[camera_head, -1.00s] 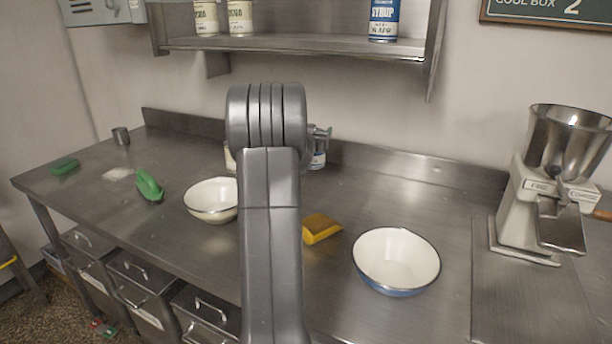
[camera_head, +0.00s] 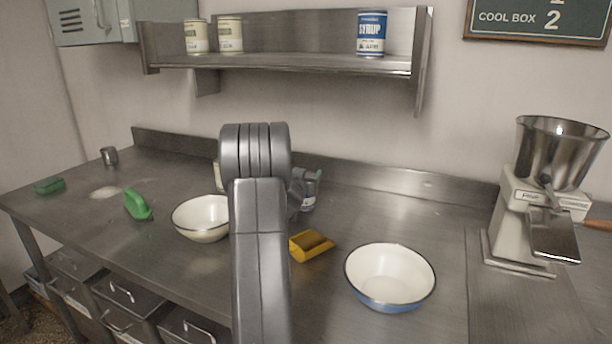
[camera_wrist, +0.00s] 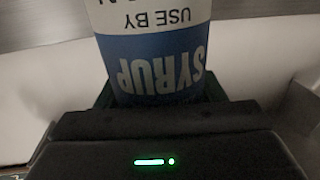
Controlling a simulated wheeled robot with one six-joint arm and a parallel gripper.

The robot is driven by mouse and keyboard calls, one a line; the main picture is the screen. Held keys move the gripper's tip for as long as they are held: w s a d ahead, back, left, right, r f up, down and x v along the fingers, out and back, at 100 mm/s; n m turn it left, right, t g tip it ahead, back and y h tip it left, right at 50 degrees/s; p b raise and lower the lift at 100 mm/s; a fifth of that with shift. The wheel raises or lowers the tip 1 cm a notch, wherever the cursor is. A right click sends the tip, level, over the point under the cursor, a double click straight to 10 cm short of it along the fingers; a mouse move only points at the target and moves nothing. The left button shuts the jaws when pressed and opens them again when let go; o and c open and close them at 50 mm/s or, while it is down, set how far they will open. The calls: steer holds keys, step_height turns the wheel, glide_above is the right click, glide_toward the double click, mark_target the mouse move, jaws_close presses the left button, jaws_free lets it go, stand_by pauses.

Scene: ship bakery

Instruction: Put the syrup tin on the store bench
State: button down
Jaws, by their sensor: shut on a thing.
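A blue and white syrup tin (camera_wrist: 155,62) fills the upper middle of the wrist view, its lettering upside down there. My gripper (camera_wrist: 160,98) is shut on it. In the head view my arm hides most of my gripper (camera_head: 304,182); a blue and white part of the held tin (camera_head: 309,196) shows to the right of the arm. I cannot tell whether its base touches the steel bench (camera_head: 400,215). Another blue and white syrup tin (camera_head: 371,34) stands upright on the wall shelf (camera_head: 290,62).
A cream tin (camera_head: 218,176) shows partly behind my arm. A grinder (camera_head: 540,205) stands right. Two cream tins (camera_head: 213,36) share the shelf.

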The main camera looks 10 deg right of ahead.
steer(key=shift+c, duration=1.8)
jaws_free()
steer(key=shift+f, duration=0.1)
steer(key=v, duration=0.7)
steer(key=shift+s+b, duration=0.25)
steer(key=shift+b, duration=0.15)
steer(key=shift+a, duration=0.15)
